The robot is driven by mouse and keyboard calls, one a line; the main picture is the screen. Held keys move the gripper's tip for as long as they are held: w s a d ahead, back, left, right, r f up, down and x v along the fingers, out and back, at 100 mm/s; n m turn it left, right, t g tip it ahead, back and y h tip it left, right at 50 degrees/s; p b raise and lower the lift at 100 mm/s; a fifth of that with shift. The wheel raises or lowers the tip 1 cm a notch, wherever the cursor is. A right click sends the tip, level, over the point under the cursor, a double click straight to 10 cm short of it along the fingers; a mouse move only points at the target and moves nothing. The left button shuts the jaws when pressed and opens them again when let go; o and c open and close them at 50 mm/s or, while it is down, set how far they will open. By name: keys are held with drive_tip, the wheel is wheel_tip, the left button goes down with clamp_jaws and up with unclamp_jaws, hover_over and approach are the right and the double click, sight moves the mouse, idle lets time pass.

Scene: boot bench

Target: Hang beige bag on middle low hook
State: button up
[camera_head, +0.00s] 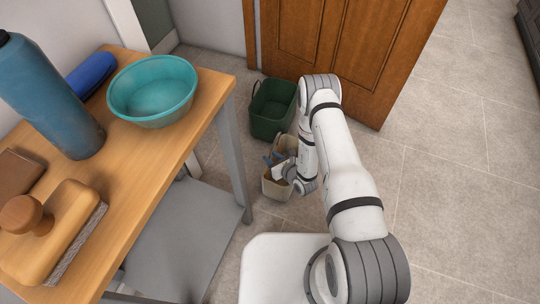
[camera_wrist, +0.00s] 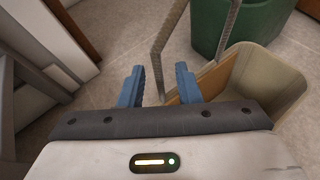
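The beige bag (camera_head: 273,190) stands on the floor beside the bench, partly hidden by my arm. In the wrist view the beige bag (camera_wrist: 275,75) has an open top and a grey strap handle (camera_wrist: 160,72) standing up. My gripper (camera_head: 277,161) is low over the bag. In the wrist view my gripper (camera_wrist: 160,84) has its two blue fingers apart, with part of the strap showing in the gap between them. I cannot tell whether the strap touches a finger. The middle low hook is in neither view.
A green bin (camera_head: 272,110) stands just behind the bag, near the brown door (camera_head: 345,45). The wooden bench top (camera_head: 150,165) at left carries a teal bowl (camera_head: 152,90), a blue bottle (camera_head: 50,95) and a brush (camera_head: 60,235).

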drive_tip(key=w+r+p+v, duration=0.1)
drive_tip(key=p+v, duration=0.1)
drive_tip(key=v, duration=0.4)
drive_tip(key=w+a+r+n+g+y, duration=0.1)
drive_tip(key=a+r+n+g+y, duration=0.15)
drive_tip(key=r, duration=0.45)
drive_tip(key=a+r+n+g+y, duration=0.1)
drive_tip(key=a+r+n+y, duration=0.15)
drive_tip(key=r, duration=0.55)
drive_tip(key=s+a+r+n+g, duration=0.1)
drive_tip(key=s+r+n+g, duration=0.3)
drive_tip(key=r, duration=0.3)
drive_tip(key=s+a+r+n+g, duration=0.1)
drive_tip(key=s+r+n+g, duration=0.15)
drive_tip(key=r+n, duration=0.45)
drive_tip(key=s+d+r+n+g+h, duration=0.45)
drive_tip(key=s+d+r+n, duration=0.2)
drive_tip(key=s+r, duration=0.4)
drive_tip(key=s+d+r+n+t+h, duration=0.2)
drive_tip(key=d+r+n+h, duration=0.1)
drive_tip(key=d, duration=0.3)
drive_tip(key=s+d+r+n+t+h, duration=0.3)
drive_tip(key=d+r+n+h, duration=0.1)
drive_tip(key=d+h, duration=0.2)
drive_tip(key=shift+d+r, duration=0.3)
drive_tip(key=shift+d, duration=0.2)
drive_tip(key=shift+o, duration=0.3)
